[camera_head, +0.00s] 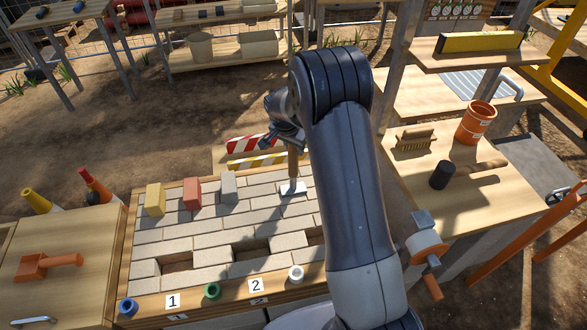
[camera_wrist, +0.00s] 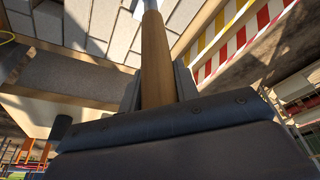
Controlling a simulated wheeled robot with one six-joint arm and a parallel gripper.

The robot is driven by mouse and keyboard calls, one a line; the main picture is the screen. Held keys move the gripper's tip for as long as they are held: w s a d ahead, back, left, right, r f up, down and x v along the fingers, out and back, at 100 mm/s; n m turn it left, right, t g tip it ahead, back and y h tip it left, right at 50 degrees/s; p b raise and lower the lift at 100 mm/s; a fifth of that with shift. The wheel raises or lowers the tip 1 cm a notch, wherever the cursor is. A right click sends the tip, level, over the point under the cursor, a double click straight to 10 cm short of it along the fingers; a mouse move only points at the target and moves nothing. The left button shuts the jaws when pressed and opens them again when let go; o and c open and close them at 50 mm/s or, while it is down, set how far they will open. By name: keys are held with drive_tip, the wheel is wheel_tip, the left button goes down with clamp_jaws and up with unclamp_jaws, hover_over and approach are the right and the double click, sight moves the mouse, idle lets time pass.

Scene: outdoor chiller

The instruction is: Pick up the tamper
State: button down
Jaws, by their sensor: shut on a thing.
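The tamper (camera_head: 293,166) has a wooden handle, a short metal shaft and a pale flat plate. It stands upright over the back right part of the block paving (camera_head: 205,240). I cannot tell whether its plate touches the blocks. My gripper (camera_head: 290,146) is shut on the wooden handle from above. In the wrist view the handle (camera_wrist: 157,65) runs up between the fingers of my gripper (camera_wrist: 158,95); the plate is out of that view.
Yellow (camera_head: 155,199), red (camera_head: 192,193) and grey (camera_head: 228,187) blocks stand on the paving, which has several gaps along the front.

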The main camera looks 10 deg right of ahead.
drive_tip(key=shift+w+r, duration=0.1)
drive_tip(key=shift+r, duration=0.1)
wheel_tip(320, 180, up, 10)
drive_tip(key=shift+b, duration=0.75)
drive_tip(key=c, duration=1.6)
unclamp_jaws()
clamp_jaws()
